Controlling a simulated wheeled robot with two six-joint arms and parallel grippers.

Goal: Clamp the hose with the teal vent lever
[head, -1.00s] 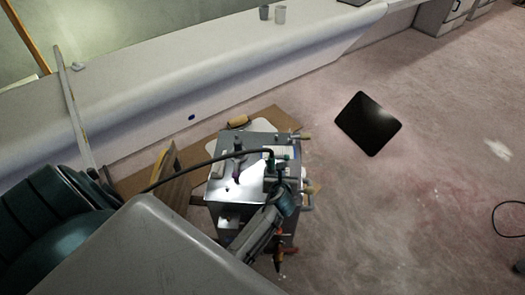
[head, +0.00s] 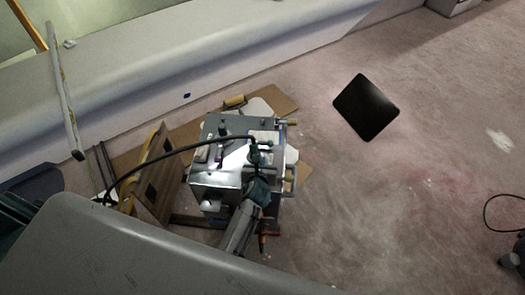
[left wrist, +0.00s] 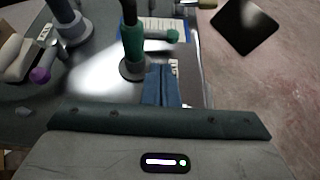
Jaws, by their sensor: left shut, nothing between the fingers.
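The metal cabinet (head: 215,182) carries several upright fittings on its top. A black hose (head: 160,157) arcs in from the left to a green fitting (left wrist: 131,42) near the top's right side. Beside this fitting, a short grey lever with a teal tip (left wrist: 172,36) lies level in the left wrist view; whether it presses on the hose cannot be told. Another fitting at left has a purple-tipped lever (left wrist: 40,75). My left gripper (left wrist: 162,78) is shut and empty, just on the near side of the green fitting. It also shows in the head view (head: 260,176).
A brown board (head: 284,103) and a wooden panel (head: 156,178) lie and lean around the cabinet. A black square plate (head: 367,107) is on the floor at right. A long pale bench (head: 130,80) runs behind. The floor at right is mostly clear.

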